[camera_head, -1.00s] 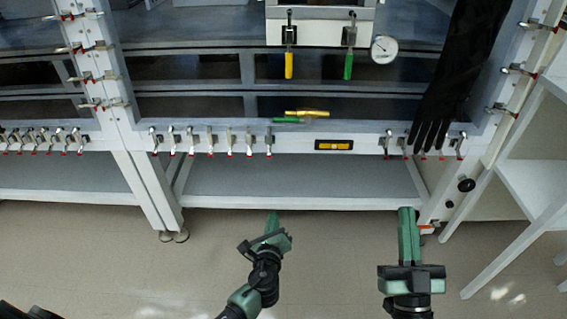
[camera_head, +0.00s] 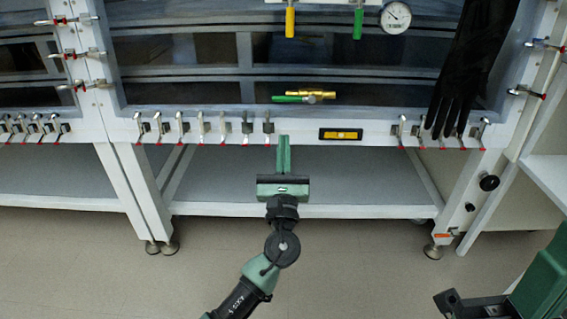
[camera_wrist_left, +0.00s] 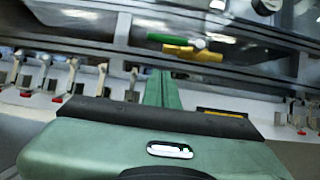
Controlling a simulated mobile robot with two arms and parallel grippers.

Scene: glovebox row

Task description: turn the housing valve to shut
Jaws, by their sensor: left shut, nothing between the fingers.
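A valve with a yellow body (camera_head: 325,95) and a green lever (camera_head: 286,100) is low on the glovebox front, just above the clamp rail. The lever lies sideways, along the body. It also shows at the top of the left wrist view as a green lever (camera_wrist_left: 168,38) and yellow body (camera_wrist_left: 190,53). Higher up hang a yellow handle (camera_head: 290,22) and a green handle (camera_head: 358,22), both pointing down. I cannot tell which is the housing valve. My left gripper (camera_head: 284,140) is shut and empty, below the lever and apart from it. My right gripper (camera_head: 500,295) is partly cut off at bottom right.
Several metal clamps (camera_head: 202,125) with red tips line the rail. A yellow level (camera_head: 341,134) is on the rail, right of my left gripper. A black glove (camera_head: 468,80) hangs at the right. A round gauge (camera_head: 396,17) is near the top. A shelf (camera_head: 345,185) lies below.

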